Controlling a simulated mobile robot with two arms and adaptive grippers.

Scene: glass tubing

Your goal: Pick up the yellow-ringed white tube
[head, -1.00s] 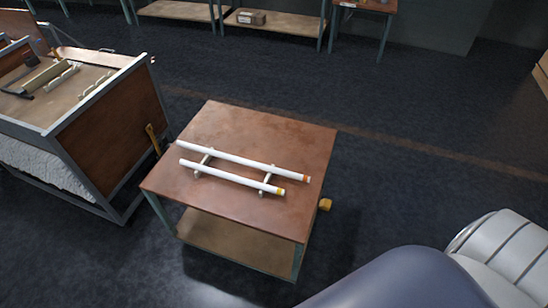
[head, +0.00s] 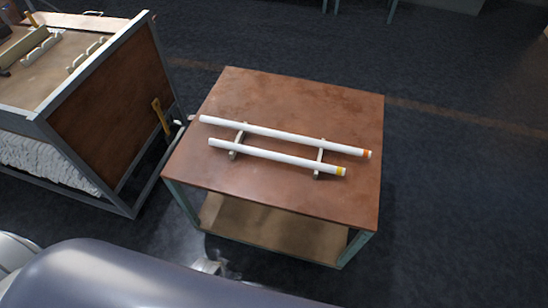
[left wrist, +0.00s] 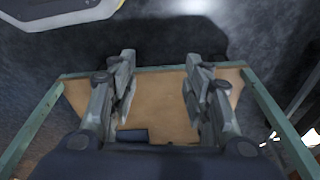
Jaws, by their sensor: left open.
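The yellow-ringed white tube (head: 275,157) lies across two small holders (head: 319,160) on a brown table (head: 300,95). Its yellow ring is near its right end. A second, orange-ringed white tube (head: 290,136) lies roughly parallel behind it on the same holders. My left gripper (head: 207,266) shows small and partly hidden at the bottom of the head view, low in front of the table and apart from the tubes. In the left wrist view my left gripper (left wrist: 160,92) is open and empty, its fingers wide apart. My right gripper is not in view.
The table has a tan lower shelf (head: 280,235), which also shows between the fingers in the left wrist view (left wrist: 160,110). A large cart (head: 105,110) with wooden sides stands close to the table's left. A yellow handle (head: 161,115) is at its corner. Floor at right is clear.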

